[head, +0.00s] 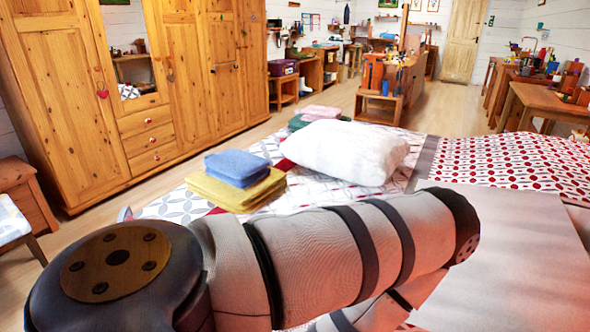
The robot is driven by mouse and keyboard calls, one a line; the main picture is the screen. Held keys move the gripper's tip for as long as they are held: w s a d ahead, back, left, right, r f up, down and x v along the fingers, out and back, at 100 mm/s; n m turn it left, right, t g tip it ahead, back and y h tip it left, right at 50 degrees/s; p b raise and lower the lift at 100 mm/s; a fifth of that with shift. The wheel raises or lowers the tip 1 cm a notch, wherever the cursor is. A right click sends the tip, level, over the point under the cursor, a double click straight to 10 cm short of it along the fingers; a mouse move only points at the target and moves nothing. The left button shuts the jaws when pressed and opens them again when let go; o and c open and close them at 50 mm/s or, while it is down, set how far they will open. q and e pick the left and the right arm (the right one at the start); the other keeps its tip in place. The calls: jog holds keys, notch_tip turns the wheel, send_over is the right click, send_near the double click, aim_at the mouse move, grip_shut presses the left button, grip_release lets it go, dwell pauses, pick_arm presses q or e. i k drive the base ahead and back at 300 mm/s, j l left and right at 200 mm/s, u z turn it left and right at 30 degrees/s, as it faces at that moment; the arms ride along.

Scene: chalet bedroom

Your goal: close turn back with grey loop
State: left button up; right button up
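A bed fills the middle and right of the head view. A red-and-white patterned fabric panel (500,160) lies at its right, with a grey band (424,162) along its left edge. A plain grey cover (520,245) lies in front of this panel. I cannot make out a distinct grey loop; my arm hides part of the bed. My grey-white arm crosses the foreground from the lower left and bends back near the right. Neither of my grippers shows.
On the bed lie a white pillow (345,152), a blue folded towel (237,168) on a yellow one (235,190), and pink cloth (321,111). A wooden wardrobe (205,75) stands left, a table (550,100) right. Open floor (235,140) lies between wardrobe and bed.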

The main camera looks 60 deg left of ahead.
aim_at(529, 269)
jog(key=u, duration=1.5)
jog(key=k+j+z, duration=0.2)
jog(key=j+z, duration=0.25)
jog(key=k+j+z, duration=0.25)
jog(key=z, duration=0.25)
